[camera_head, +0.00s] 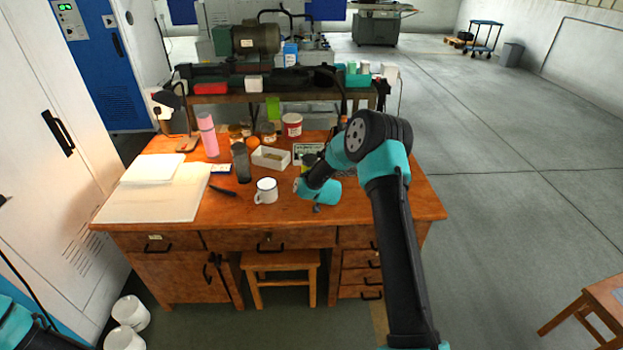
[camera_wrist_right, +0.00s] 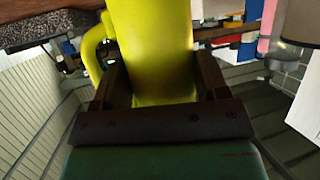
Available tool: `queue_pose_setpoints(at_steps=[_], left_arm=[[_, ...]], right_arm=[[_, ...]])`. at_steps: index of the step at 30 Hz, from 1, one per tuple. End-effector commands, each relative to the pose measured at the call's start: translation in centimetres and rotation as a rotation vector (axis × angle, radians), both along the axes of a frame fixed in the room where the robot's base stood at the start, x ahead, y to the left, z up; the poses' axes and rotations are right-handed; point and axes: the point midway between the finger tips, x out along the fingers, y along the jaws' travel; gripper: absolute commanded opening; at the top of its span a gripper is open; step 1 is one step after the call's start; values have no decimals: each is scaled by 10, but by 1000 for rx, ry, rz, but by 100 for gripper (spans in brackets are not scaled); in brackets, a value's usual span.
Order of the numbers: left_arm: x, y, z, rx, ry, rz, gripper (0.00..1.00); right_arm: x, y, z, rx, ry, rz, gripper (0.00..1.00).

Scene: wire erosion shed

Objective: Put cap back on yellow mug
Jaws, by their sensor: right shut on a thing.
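The yellow mug (camera_wrist_right: 152,45) fills the upper middle of the right wrist view, its handle (camera_wrist_right: 97,55) on the left. My right gripper (camera_wrist_right: 157,82) is shut on its body, with one dark finger on each side. In the head view my right arm reaches over the right part of the desk, and its links hide most of the gripper. A small olive-yellow patch (camera_head: 309,159) shows just above the arm; I cannot tell if it is the mug. I cannot make out the cap in either view. My left gripper is out of view.
On the wooden desk (camera_head: 330,228) stand a white mug (camera_head: 266,191), a grey tumbler (camera_head: 241,163), a pink bottle (camera_head: 208,136), a white tray (camera_head: 271,158) and a red-and-white tub (camera_head: 292,125). Papers (camera_head: 150,196) cover the left side.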

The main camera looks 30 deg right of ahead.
Motion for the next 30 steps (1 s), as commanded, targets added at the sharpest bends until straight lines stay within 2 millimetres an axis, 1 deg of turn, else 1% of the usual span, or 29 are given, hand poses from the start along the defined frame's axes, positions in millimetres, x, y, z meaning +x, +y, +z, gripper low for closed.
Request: queue_pose_setpoints(at_steps=[5, 9, 10, 15, 18, 26, 30], left_arm=[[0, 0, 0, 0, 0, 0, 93], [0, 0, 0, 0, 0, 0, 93], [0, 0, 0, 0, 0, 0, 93], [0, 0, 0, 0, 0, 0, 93], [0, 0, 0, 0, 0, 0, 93], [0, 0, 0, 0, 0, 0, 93], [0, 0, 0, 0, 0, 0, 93]], right_arm=[[0, 0, 1, 0, -2, 0, 1], [0, 0, -2, 0, -1, 0, 1], [0, 0, -3, 0, 0, 0, 69], [0, 0, -2, 0, 0, 0, 86], [0, 0, -2, 0, 0, 0, 93], [0, 0, -2, 0, -1, 0, 93], [-2, 1, 2, 0, -1, 0, 93]])
